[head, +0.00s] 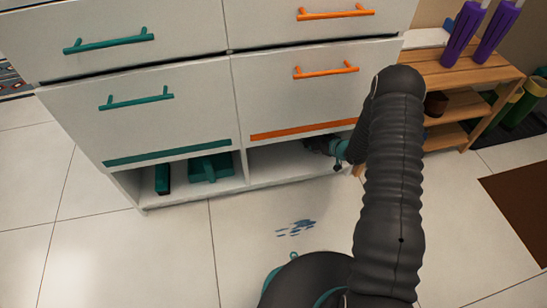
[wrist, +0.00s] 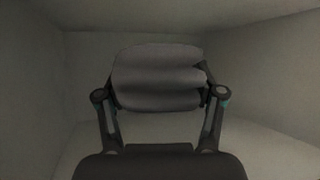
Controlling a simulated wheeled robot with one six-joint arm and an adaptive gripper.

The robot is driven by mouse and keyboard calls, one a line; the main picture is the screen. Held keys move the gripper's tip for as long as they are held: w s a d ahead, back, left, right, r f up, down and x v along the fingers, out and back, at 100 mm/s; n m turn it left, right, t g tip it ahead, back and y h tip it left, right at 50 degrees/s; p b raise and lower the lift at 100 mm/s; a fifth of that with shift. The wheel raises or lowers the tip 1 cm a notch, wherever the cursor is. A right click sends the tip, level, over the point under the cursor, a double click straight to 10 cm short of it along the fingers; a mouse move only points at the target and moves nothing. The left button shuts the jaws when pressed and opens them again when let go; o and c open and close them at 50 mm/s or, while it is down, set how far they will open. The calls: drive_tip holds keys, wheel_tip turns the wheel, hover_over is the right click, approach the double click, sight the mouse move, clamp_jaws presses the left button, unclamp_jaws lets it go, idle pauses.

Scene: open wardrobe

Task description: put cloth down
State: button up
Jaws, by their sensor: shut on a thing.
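My gripper (head: 322,146) reaches into the open lower right compartment (head: 275,163) of the white cabinet, under the orange strip. In the wrist view my gripper (wrist: 160,105) is shut on a grey folded cloth (wrist: 155,75), which sits between the two fingers. The walls of the compartment surround it on the sides and above. The cloth looks close to the compartment floor (wrist: 262,140), but I cannot tell whether it touches. In the head view the cloth is hidden or too dark to make out.
The lower left compartment holds a teal brush-like item (head: 162,179) and a teal dustpan-like item (head: 210,168). A wooden shelf (head: 465,75) with purple bottles (head: 462,35) stands at the right. A brown mat (head: 520,195) lies right.

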hover_over(274, 164)
drive_tip(key=f, duration=0.2)
drive_tip(key=shift+d+f, duration=0.3)
drive_tip(key=shift+f, duration=2)
drive_tip(key=shift+a+f, duration=0.2)
drive_tip(key=shift+a, duration=0.05)
drive_tip(key=shift+f+b, duration=0.2)
drive_tip(key=shift+b, duration=0.2)
drive_tip(key=o, duration=1.2)
drive_tip(key=shift+o, duration=0.2)
drive_tip(key=shift+r, duration=0.1)
